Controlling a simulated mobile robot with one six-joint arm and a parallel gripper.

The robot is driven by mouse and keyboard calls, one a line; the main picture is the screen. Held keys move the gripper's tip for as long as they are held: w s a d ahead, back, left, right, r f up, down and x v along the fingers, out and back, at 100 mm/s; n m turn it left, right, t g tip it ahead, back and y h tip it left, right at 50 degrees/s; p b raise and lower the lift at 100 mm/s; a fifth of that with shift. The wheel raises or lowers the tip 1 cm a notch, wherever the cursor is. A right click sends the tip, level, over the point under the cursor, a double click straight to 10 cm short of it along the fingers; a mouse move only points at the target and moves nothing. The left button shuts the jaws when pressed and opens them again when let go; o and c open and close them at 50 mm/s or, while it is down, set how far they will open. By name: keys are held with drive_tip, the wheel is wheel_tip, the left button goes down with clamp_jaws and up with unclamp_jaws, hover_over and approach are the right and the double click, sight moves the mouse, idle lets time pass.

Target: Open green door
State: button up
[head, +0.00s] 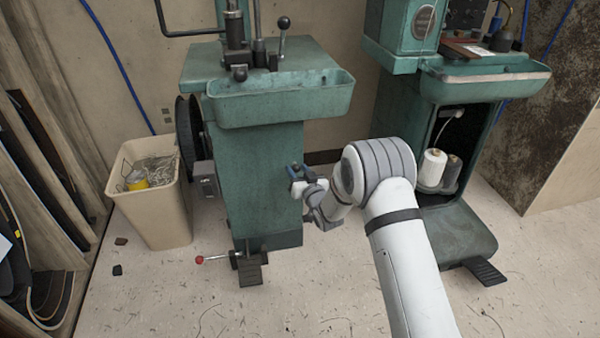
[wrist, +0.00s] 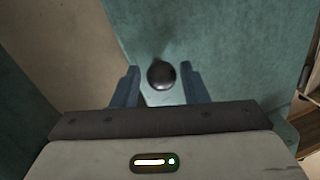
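The green machine (head: 255,175) on the left has a pedestal whose green panel faces my gripper. My gripper (head: 297,172) is at the right side of this pedestal. In the wrist view a dark round knob (wrist: 161,75) stands out from the green panel (wrist: 215,45). My gripper (wrist: 160,84) is open there, with one blue-grey finger on each side of the knob. A gap shows between the knob and each finger. The panel looks closed. The knob is not visible in the head view.
A second green machine (head: 400,60) at the right has an open compartment holding thread spools (head: 432,168). A beige bin (head: 155,205) stands to the left. A red-tipped lever (head: 200,259) and a pedal (head: 250,272) stick out low at the front. The floor (head: 330,285) in front is mostly clear.

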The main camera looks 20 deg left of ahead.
clamp_jaws()
